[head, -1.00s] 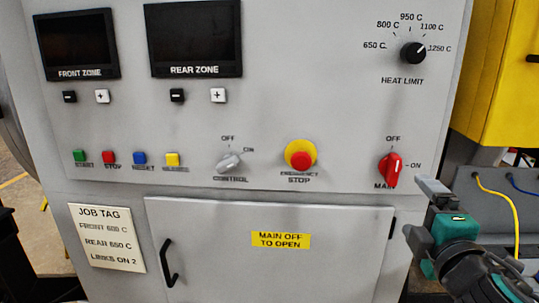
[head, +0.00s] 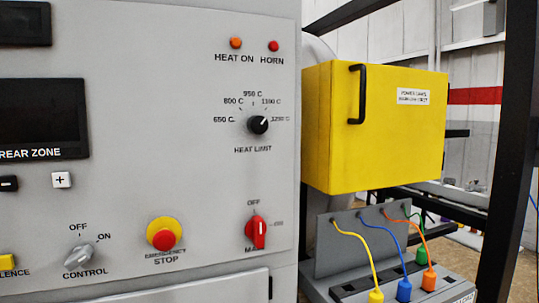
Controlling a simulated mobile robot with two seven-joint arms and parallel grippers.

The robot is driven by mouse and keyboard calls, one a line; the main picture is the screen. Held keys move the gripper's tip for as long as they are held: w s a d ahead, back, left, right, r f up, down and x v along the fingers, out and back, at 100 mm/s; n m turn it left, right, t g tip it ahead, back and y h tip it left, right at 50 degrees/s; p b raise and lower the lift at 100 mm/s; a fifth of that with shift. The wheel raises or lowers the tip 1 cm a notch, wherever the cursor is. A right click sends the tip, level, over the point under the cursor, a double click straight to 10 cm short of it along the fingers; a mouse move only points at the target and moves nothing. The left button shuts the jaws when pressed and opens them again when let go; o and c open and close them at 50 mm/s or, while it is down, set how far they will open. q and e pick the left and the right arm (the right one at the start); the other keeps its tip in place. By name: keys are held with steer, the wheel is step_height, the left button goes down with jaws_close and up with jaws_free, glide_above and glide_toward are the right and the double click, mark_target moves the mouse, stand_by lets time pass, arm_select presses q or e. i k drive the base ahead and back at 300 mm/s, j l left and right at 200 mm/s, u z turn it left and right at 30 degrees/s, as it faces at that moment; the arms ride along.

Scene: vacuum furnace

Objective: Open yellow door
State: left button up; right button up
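The yellow door (head: 398,150) is the front of a yellow box to the right of the grey control panel. It looks shut. A black vertical handle (head: 358,95) stands out near its upper left edge. A white label with small text (head: 414,96) is at its upper right. The box's left side (head: 316,125) also shows. Neither of my grippers is in view.
The grey panel (head: 180,150) carries a red main switch (head: 257,231), a heat limit knob (head: 257,125) and an emergency stop (head: 164,236). Below the yellow box, yellow, blue, orange and green cables (head: 402,245) run to plugs. A dark upright post (head: 508,150) stands at right.

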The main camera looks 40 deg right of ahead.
mark_target(387, 126)
steer(key=z, duration=1.85)
